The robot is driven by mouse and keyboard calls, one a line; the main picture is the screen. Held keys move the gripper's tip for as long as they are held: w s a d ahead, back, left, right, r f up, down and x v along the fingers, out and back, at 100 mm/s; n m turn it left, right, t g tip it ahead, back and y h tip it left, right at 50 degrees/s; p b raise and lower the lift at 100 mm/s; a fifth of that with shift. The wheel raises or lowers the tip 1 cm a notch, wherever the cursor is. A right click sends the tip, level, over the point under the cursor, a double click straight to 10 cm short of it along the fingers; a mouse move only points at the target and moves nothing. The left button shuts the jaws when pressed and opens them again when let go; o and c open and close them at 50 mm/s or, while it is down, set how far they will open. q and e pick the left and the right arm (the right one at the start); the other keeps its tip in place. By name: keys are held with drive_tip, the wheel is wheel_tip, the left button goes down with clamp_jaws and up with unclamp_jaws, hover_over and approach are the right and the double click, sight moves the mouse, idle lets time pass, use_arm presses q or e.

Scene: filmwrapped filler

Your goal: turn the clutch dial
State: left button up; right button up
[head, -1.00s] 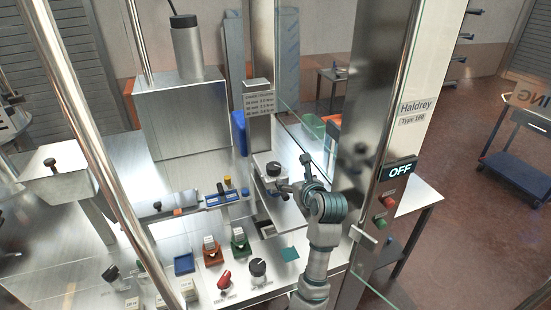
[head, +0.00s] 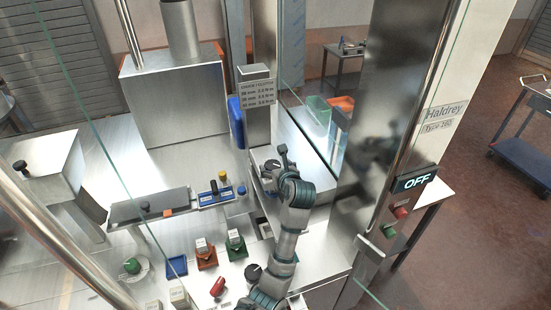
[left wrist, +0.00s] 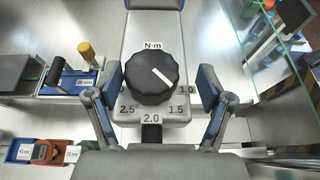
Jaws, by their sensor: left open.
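The clutch dial (left wrist: 152,74) is a black ribbed knob with a white pointer line, on a grey plate marked N·m with numbers around it. The pointer line slants to the lower right, toward the side between 1.0 and 1.5. My left gripper (left wrist: 152,88) is open, with one blue-padded finger on each side of the dial; small gaps seem to show between the pads and the knob. In the head view my left gripper (head: 280,160) is at the dial below the torque label plate (head: 256,88), and largely hides it. My right gripper is not in view.
Glass panes and a polished post with an OFF display (head: 415,182) stand right of the arm. A red knob (head: 217,286) and a black knob (head: 254,272) sit on the bench close to my arm.

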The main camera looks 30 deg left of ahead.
use_arm(q)
drive_tip(key=shift+w+a+f, duration=0.1)
drive_tip(key=shift+w+a, duration=0.2)
drive_tip(key=shift+a, duration=0.05)
drive_tip(key=shift+s+a, duration=0.15)
drive_tip(key=shift+a, duration=0.4)
drive_tip(key=shift+a+f, duration=0.1)
drive_tip(key=shift+a, duration=0.1)
drive_tip(key=c, duration=0.8)
drive_tip(key=shift+d, duration=0.1)
drive_tip(key=c, duration=0.4)
drive_tip(key=shift+d+f+m+h, duration=0.15)
drive_tip(key=shift+d+m+h, duration=0.15)
drive_tip(key=shift+h, duration=0.1)
drive_tip(key=shift+a, duration=0.1)
drive_tip(key=o, duration=1.2)
